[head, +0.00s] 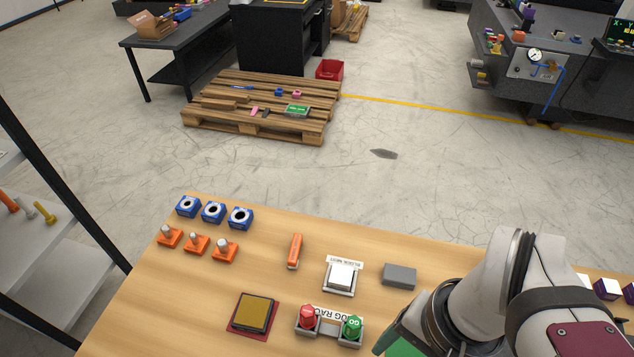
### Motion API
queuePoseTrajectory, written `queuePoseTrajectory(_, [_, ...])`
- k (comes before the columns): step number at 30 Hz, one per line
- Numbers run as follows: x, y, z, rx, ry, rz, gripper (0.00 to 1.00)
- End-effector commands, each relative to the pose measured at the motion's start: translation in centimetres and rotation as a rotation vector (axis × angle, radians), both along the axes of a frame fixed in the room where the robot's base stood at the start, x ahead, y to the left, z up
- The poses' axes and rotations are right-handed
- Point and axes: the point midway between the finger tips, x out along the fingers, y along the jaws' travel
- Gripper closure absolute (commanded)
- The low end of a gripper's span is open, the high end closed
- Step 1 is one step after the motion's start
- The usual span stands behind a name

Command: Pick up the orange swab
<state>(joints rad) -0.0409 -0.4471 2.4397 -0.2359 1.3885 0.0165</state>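The orange swab (294,250) lies on the wooden table, left of the white block on its labelled stand. It is a narrow orange bar with a pale end towards the near side, and nothing covers it. My gripper's fingers do not show. My arm comes in at the lower right and bends down past the bottom edge, well to the right of the swab.
Around the swab on the table (140,312) are orange fixtures with grey pegs (197,244), blue blocks (214,212), a white block (341,275), a grey block (399,276), a gold-topped pad (253,313), and a rack with red (307,317) and green (352,327) plugs.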

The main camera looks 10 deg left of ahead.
Motion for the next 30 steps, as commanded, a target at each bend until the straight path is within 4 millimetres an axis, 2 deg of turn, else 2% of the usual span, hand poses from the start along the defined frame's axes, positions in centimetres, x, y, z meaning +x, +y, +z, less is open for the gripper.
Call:
queuePoseTrajectory(2, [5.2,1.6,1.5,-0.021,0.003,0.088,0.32])
queuePoseTrajectory(3, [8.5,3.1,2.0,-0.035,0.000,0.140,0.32])
queuePoseTrajectory(5, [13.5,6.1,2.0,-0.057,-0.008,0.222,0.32])
queuePoseTrajectory(6, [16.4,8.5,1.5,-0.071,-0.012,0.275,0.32])
queuePoseTrajectory(7, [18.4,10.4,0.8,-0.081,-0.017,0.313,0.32])
queuePoseTrajectory(9, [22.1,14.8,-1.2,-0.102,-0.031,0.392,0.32])
queuePoseTrajectory(10, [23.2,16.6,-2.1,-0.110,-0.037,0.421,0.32])
queuePoseTrajectory(12, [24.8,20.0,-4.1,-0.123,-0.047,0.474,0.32])
queuePoseTrajectory(16, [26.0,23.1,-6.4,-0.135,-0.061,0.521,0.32])
queuePoseTrajectory(19, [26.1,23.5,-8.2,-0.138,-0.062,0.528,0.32])
queuePoseTrajectory(24, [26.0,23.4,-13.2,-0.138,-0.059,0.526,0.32])
queuePoseTrajectory(27, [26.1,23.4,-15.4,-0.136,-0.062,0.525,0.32])
queuePoseTrajectory(30, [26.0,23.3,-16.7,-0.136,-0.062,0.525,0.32])
